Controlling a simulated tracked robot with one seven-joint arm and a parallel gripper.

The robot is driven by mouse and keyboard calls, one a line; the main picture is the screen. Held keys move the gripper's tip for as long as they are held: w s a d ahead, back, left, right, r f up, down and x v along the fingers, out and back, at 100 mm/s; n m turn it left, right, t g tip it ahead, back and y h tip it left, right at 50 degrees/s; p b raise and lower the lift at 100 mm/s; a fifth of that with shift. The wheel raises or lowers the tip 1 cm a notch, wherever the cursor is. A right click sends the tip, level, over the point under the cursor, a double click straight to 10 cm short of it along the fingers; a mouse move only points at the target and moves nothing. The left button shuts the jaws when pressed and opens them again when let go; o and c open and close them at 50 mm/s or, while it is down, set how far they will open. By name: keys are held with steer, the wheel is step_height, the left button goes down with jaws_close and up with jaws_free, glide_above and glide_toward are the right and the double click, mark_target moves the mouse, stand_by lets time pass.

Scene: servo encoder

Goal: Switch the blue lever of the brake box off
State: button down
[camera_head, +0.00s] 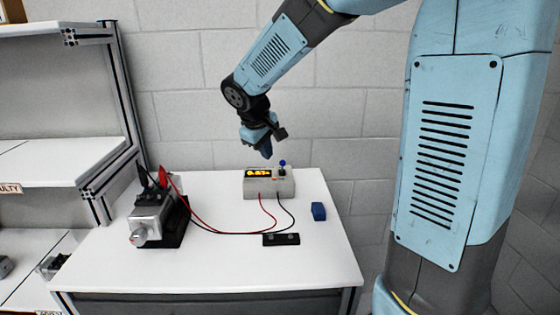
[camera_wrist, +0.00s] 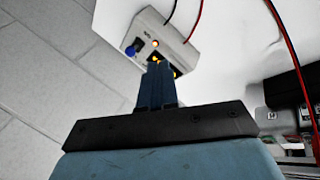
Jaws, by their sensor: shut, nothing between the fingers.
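The brake box (camera_head: 270,186) is a light grey box with a lit orange display, standing towards the back of the white table. Its blue-knobbed lever (camera_head: 282,163) sticks up at the right of its top. In the wrist view the box (camera_wrist: 178,42) is at the top and the blue knob (camera_wrist: 130,51) is left of my fingers. My gripper (camera_head: 266,152) is above the box, just left of the lever, pointing down. In the wrist view my gripper (camera_wrist: 157,68) is shut and empty, its fingertips overlapping the display. I cannot tell the height gap.
A grey servo motor (camera_head: 150,218) stands on the left of the table, with red and black cables running to the box. A small blue block (camera_head: 318,211) and a black terminal strip (camera_head: 281,239) lie in front. A shelf rack (camera_head: 75,160) stands left.

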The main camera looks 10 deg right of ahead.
mark_target(282, 166)
steer(key=shift+w+d+f, duration=0.85)
steer(key=shift+w+f, duration=0.25)
steer(key=shift+f, duration=0.25)
steer(key=shift+w+d+f, duration=0.85)
steer(key=shift+w+f, duration=0.2)
steer(key=shift+f, duration=0.3)
steer(key=shift+w+d+f, duration=0.85)
steer(key=shift+w+f, duration=0.25)
steer(key=shift+f, duration=0.25)
steer(key=shift+d, duration=0.2)
steer(key=shift+w+a, duration=0.1)
steer(key=shift+a, duration=0.2)
steer(key=shift+w+r+g, duration=0.1)
steer(key=shift+w+g, duration=0.05)
steer(key=shift+g, duration=0.15)
